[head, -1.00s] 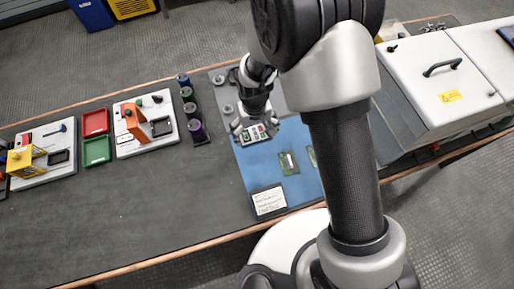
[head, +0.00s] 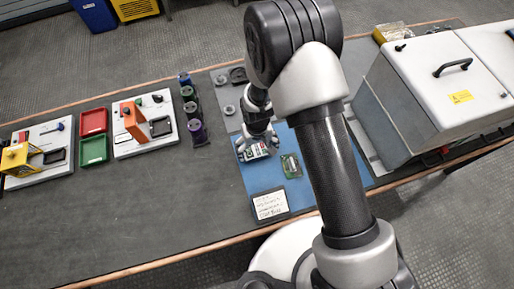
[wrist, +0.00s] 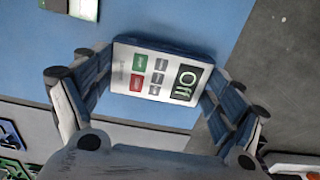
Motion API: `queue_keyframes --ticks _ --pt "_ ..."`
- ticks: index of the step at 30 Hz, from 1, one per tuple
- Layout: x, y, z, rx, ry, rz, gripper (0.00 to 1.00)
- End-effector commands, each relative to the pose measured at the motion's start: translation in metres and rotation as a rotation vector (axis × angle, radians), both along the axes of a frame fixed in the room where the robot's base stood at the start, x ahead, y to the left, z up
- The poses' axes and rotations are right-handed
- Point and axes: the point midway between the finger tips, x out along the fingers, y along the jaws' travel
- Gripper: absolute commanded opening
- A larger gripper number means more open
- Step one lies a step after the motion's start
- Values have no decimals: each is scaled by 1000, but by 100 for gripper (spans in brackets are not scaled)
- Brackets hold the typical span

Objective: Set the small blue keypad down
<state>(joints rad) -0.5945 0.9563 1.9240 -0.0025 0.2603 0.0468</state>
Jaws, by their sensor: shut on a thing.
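The small keypad (wrist: 160,70) has a white face with green, red and grey buttons, an "Off" display and a blue body edge. My gripper (wrist: 158,88) is shut on it, with one finger at each short side. In the head view the keypad (head: 253,152) is at the left part of the blue mat (head: 258,183), under my gripper (head: 258,146). Its face is turned up. I cannot tell whether its underside touches the mat.
A green circuit board (head: 291,166) lies on the mat right of the keypad. A written card (head: 270,205) lies near the front edge. Dark cylinders (head: 192,110) stand to the left. A large white-lided box (head: 425,85) stands right. Bare dark bench (head: 170,205) is free at front left.

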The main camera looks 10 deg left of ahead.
Motion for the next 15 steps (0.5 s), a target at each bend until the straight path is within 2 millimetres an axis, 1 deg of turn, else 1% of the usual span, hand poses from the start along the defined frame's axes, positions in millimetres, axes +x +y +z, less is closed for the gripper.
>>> queue_keyframes --ticks 4,5,6,10,15 --pt "0 0 -4 -1 1 0 61" --pt "0 0 -5 -1 1 0 88" --pt "0 0 -4 -1 1 0 91" --pt "0 0 -3 -1 1 0 99" --pt "0 0 -3 -1 1 0 100"
